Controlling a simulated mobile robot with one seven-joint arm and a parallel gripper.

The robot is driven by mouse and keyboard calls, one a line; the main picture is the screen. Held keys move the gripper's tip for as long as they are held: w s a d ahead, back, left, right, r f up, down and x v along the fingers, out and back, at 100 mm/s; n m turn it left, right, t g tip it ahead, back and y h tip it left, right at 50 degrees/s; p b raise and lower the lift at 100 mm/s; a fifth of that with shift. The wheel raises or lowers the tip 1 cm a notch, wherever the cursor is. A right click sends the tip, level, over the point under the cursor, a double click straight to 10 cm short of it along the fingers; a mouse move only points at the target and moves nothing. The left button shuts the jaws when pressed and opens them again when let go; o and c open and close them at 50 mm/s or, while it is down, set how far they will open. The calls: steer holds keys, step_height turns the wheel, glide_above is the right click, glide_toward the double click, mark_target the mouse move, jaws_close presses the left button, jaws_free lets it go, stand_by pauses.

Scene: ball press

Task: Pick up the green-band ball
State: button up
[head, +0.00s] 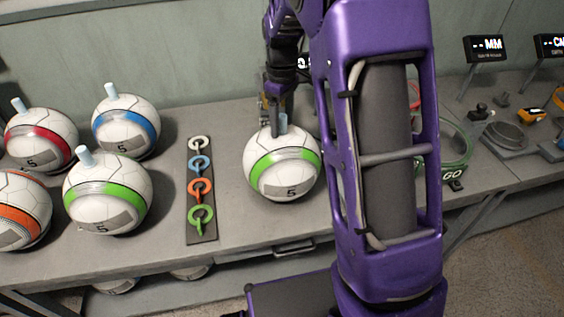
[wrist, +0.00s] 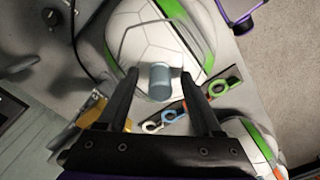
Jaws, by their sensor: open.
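Two white balls with green bands stand on the grey bench in the head view, one in the middle (head: 283,180) and one to the left (head: 105,200). Each has a light blue peg on top. My gripper (head: 276,122) is above the middle ball, pointing down. In the wrist view this ball (wrist: 130,48) lies under my gripper (wrist: 162,80). Its blue peg (wrist: 160,82) sits between the open fingers, with a gap on both sides. My arm hides part of the bench to the right of the ball.
Balls with red (head: 40,140), blue (head: 125,125) and orange (head: 20,210) bands stand at the left. A strip of coloured rings (head: 202,190) lies left of the middle ball. A green ring fixture (head: 458,145) and display signs (head: 485,48) are at the right.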

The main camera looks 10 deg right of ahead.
steer(key=shift+c, duration=0.4)
jaws_close()
steer(key=shift+r, duration=0.1)
stand_by(0.8)
